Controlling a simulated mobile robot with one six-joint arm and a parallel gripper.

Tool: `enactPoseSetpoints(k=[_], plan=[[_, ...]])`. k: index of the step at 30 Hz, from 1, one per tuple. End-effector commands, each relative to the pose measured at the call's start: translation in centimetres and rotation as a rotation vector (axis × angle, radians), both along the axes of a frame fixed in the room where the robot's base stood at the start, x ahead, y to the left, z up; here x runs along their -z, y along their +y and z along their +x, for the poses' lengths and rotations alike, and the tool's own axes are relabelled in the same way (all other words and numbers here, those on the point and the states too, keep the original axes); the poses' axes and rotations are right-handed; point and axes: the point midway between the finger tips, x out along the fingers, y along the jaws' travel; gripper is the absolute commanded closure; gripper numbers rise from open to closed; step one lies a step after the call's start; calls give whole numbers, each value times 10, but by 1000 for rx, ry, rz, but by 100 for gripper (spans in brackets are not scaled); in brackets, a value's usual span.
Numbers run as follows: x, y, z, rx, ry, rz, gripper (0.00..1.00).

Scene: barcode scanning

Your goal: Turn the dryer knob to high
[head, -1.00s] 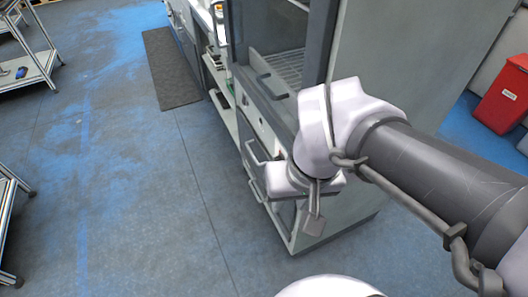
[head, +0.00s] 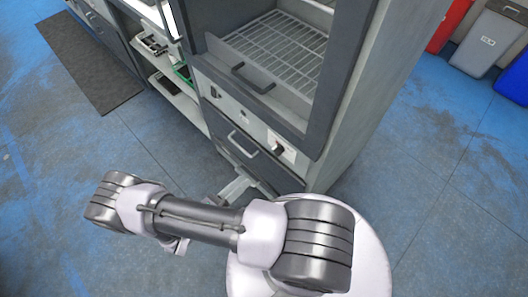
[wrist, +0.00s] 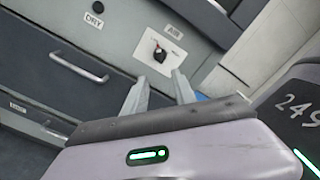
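The dryer (head: 345,105) is a grey cabinet with a wire rack inside. Its dark knob (head: 279,148) sits on a white plate at the right of the front panel. In the wrist view the knob (wrist: 159,54) is on its white plate (wrist: 172,62), under a label that seems to read "AIR". My gripper (wrist: 158,76) is open and empty. Its two fingers point at the panel just below the knob and appear apart from it. In the head view the gripper (head: 238,187) is partly hidden by my arm. The knob's setting is too small to read.
A drawer with a bar handle (wrist: 80,67) is left of the knob, below a "DRY" label (wrist: 94,20). Another dark control (head: 215,92) is farther left on the panel. Grey and red bins (head: 487,42) stand at the back right. The blue-grey floor ahead is clear.

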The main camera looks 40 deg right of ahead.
Motion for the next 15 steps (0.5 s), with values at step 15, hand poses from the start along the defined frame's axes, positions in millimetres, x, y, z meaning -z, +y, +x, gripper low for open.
enactPoseSetpoints(k=[15], plan=[[2, -134, 10, 6, -1, 2, 67]])
